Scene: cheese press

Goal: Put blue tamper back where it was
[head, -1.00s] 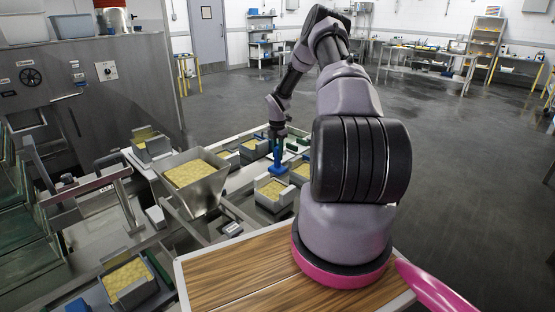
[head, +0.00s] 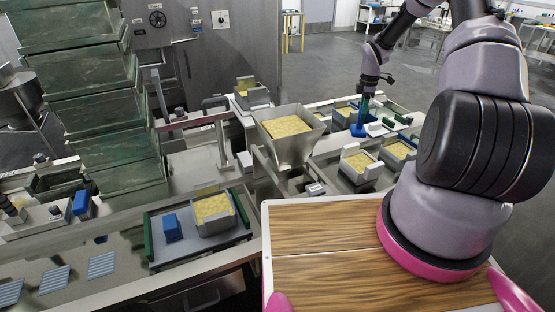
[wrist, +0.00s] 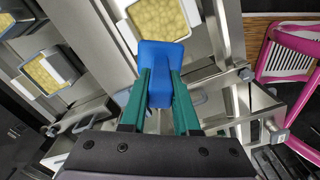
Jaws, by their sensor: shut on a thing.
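The blue tamper (head: 358,130) is in my gripper (head: 366,104), among the cheese-filled moulds on the right side of the metal worktop. In the wrist view my gripper's green fingers (wrist: 160,88) are shut on the narrow grip of the blue tamper (wrist: 162,55). Its wide blue base points away from the wrist, beside a mould of yellow curd (wrist: 158,18). I cannot tell whether the base touches anything beneath it. Another blue block (head: 172,228) stands on a tray at the front left, beside a curd-filled mould (head: 213,213).
A steel hopper of curd (head: 290,140) stands between the tray and my gripper. A tall stack of green-grey boxes (head: 95,95) rises at left. Moulds (head: 360,168) stand close to my gripper.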

